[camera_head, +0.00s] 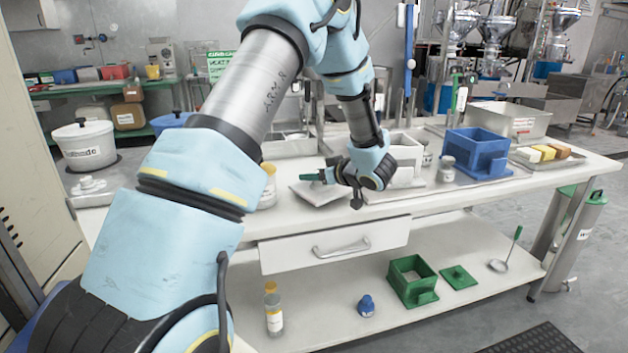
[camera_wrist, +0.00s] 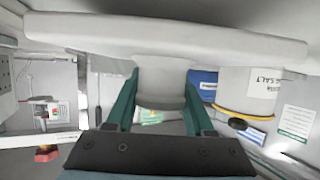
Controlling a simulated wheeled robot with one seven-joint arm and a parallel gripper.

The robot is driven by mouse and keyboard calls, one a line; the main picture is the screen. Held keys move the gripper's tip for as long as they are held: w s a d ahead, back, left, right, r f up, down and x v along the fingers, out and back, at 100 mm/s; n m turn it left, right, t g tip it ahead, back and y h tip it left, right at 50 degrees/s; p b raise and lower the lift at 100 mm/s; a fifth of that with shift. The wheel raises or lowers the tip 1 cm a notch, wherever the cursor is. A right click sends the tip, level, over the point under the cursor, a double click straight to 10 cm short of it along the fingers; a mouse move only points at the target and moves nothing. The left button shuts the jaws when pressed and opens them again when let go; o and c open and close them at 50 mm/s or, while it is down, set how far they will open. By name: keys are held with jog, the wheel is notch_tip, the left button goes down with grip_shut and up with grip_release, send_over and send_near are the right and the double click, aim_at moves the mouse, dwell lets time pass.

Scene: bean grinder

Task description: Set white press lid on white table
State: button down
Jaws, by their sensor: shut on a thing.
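The white press lid (camera_wrist: 165,38) spans the top of the wrist view as a wide pale plate with a block-shaped handle. My gripper (camera_wrist: 160,108) has its green fingers on both sides of that handle and is shut on it. In the head view my gripper (camera_head: 312,177) is over the white table (camera_head: 440,199), near its front edge, with the pale lid (camera_head: 322,194) beside its fingers. Whether the lid touches the tabletop is not clear. A white box-shaped press (camera_head: 406,152) stands just right of my gripper, partly hidden by my wrist.
A blue press (camera_head: 475,153), a small jar (camera_head: 446,169) and a tray of colored blocks (camera_head: 548,154) are on the right of the table. A yellow-rimmed container (camera_head: 268,185) stands left of the lid, partly behind my arm. The drawer (camera_head: 335,245) is below the front edge.

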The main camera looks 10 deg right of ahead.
jog(key=shift+f, duration=0.7)
jog(key=shift+f, duration=0.1)
jog(key=shift+c, duration=1.4)
grip_release()
